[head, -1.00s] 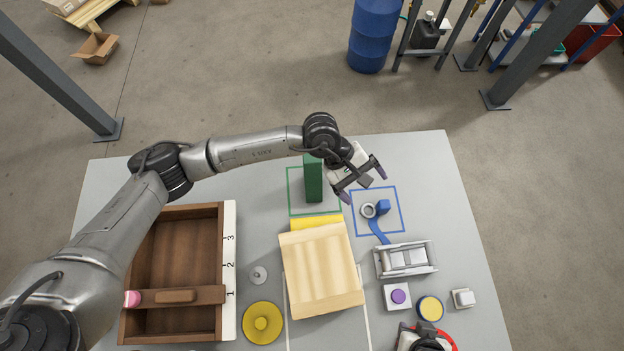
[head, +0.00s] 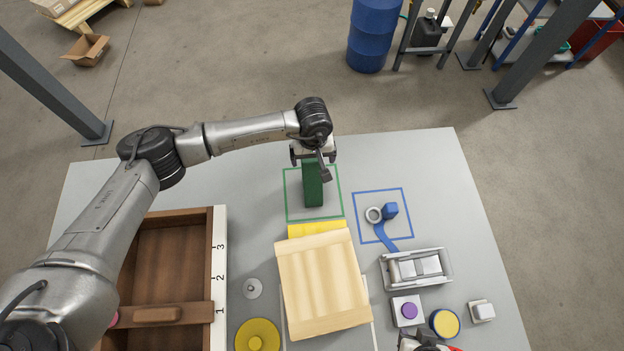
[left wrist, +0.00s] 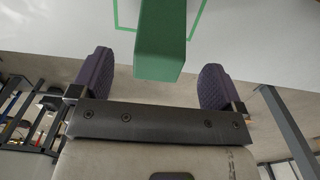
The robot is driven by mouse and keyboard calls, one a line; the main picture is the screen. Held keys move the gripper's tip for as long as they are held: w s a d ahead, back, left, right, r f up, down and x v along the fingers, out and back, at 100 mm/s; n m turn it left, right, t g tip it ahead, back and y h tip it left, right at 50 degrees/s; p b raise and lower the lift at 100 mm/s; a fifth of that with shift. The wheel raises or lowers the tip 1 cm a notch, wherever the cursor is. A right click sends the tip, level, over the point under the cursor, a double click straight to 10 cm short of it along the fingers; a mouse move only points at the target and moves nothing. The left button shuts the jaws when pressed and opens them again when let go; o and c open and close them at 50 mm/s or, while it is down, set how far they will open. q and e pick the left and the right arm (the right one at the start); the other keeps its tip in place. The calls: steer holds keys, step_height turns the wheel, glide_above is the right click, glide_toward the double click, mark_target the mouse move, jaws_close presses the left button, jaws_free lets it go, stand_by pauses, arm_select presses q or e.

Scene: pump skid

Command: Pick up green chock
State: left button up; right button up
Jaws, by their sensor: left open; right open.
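The green chock (head: 313,188) is a green block inside the green outlined square near the far edge of the table. It also shows in the left wrist view (left wrist: 161,45), at the top middle, between the two finger lines. My left gripper (head: 313,162) is at the far end of the chock and is open. In the left wrist view its two dark fingers (left wrist: 156,82) are apart on either side of the chock, with gaps on both sides. My right gripper (head: 420,343) shows only partly at the bottom edge of the head view.
A light wooden block (head: 322,283) with a yellow piece (head: 317,229) stands just nearer than the green square. A blue piece with a ring (head: 384,228) lies in a blue outline to the right. A wooden tray (head: 170,250) is at left. The far-left tabletop is clear.

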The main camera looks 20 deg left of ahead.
mark_target(312, 163)
arm_select(q)
steer(key=shift+f, duration=0.8)
step_height(312, 163, down, 4)
steer(key=shift+a+f+b, duration=0.1)
steer(key=shift+a+b, duration=0.05)
steer(key=shift+b, duration=0.9)
steer(key=shift+f, duration=0.5)
steer(key=shift+r, duration=0.1)
steer(key=c, duration=1.6)
steer(key=shift+r, duration=0.1)
